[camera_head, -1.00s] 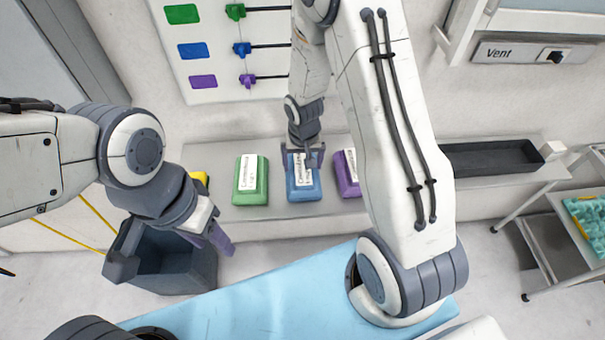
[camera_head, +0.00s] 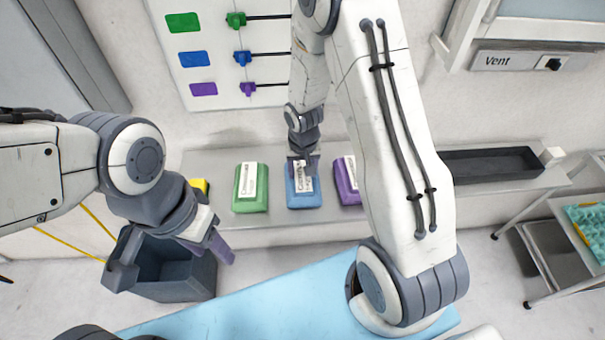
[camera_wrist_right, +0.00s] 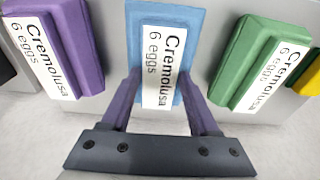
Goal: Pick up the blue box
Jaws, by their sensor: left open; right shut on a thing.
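The blue box (camera_head: 304,197), with a white label, lies on the grey shelf between a green box (camera_head: 250,200) and a purple box (camera_head: 346,192). My right gripper (camera_head: 303,163) is at its far end, fingers pointing down. In the right wrist view its purple fingers (camera_wrist_right: 162,95) are closed against both sides of the blue box (camera_wrist_right: 190,45), whose label reads "Cremolusa 6 eggs". The box still appears to rest on the shelf. My left gripper (camera_head: 221,248) is open and empty, beside a dark bin.
The dark grey bin (camera_head: 130,272) stands at the lower left. A yellow box (camera_head: 199,185) is partly hidden by my left arm. A long black tray (camera_head: 490,163) is on the shelf's right. A cart (camera_head: 560,250) stands at right. Coloured pegs hang above.

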